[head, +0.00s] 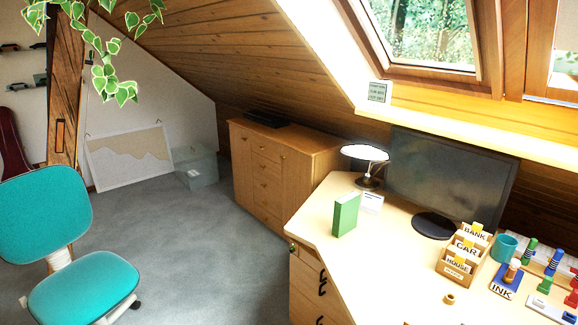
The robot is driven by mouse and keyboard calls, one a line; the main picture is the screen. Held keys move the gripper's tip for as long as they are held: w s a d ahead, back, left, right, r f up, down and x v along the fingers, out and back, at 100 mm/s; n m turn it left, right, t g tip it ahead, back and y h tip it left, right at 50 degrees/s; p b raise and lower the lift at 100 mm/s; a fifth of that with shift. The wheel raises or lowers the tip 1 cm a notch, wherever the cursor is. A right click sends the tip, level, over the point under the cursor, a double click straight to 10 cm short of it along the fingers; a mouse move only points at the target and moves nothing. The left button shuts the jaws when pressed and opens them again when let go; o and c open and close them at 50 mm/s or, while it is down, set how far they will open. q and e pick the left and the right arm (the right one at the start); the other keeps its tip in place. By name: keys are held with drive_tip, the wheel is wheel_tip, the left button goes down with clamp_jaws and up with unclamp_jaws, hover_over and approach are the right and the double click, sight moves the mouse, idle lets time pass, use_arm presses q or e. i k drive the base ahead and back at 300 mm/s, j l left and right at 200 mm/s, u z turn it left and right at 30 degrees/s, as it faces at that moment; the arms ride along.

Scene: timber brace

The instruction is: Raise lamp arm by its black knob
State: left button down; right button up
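A small lamp (367,154) stands at the back left of the pale wood desk (385,245), left of the monitor. Its shade has a dark rim and a bright white face. The shade sits low over a round dark base, with a short dark stem between them. I cannot make out a separate black knob on the lamp at this size. Neither of my grippers is in view.
A labelled card box (463,255) and a teal mug (504,247) are farther right. A teal chair (80,295) stands on open grey carpet.

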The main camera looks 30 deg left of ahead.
sight(367, 177)
drive_tip(key=j+u, duration=0.3)
drive_tip(key=i+j+z, duration=0.2)
drive_tip(key=i+j, duration=0.15)
drive_tip(key=i, duration=0.2)
drive_tip(key=i+j+z, duration=0.25)
drive_tip(key=i+j, duration=0.15)
drive_tip(key=i, duration=0.15)
